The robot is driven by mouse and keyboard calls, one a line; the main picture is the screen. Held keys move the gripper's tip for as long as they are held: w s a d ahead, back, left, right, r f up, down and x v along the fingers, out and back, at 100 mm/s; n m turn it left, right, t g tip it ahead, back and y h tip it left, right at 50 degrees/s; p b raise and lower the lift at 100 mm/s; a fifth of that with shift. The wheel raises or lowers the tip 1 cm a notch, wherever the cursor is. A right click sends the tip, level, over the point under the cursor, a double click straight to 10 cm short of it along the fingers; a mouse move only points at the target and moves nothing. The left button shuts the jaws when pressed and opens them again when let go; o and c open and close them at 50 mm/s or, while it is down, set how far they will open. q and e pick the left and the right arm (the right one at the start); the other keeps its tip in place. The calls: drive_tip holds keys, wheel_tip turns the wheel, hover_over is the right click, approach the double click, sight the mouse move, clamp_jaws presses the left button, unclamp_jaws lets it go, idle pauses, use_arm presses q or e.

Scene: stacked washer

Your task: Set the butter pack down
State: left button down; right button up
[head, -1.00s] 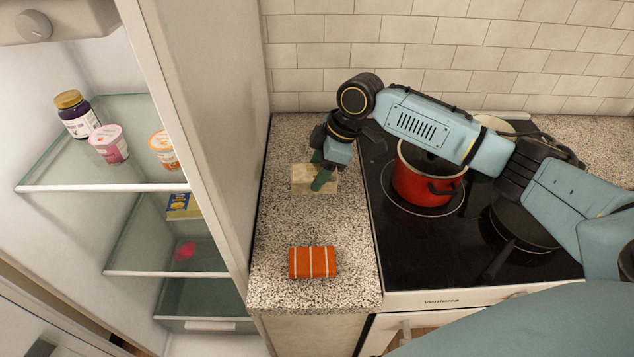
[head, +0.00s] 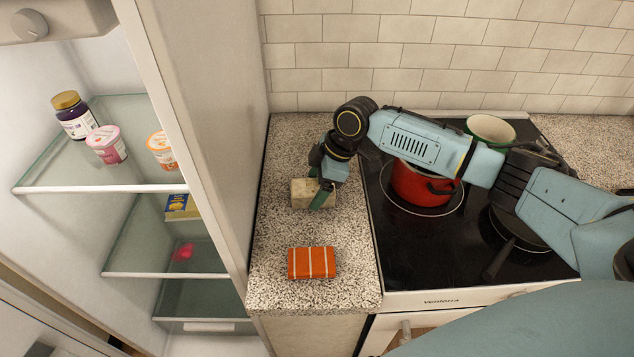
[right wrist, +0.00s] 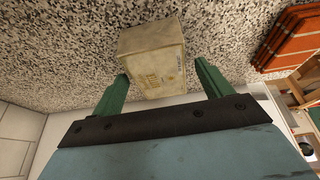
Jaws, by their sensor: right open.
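The butter pack (head: 303,194), a pale beige box with faint print, is at the granite counter between fridge and stove. It also shows in the right wrist view (right wrist: 152,55). My right gripper (head: 321,192) is open, with its green fingers (right wrist: 163,82) on either side of the near end of the pack. Small gaps show between fingers and pack in the wrist view. The pack appears to rest on the counter; its underside is hidden. My left gripper is in neither view.
An orange striped pack (head: 311,263) lies nearer on the counter (head: 280,290). A red pot (head: 420,187) stands on the black stove to the right. The open fridge at left holds a jar (head: 75,115), cups (head: 107,145) and a yellow-blue pack (head: 181,207).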

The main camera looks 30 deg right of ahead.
drive_tip(key=shift+r, duration=0.1)
drive_tip(key=v, duration=1.2)
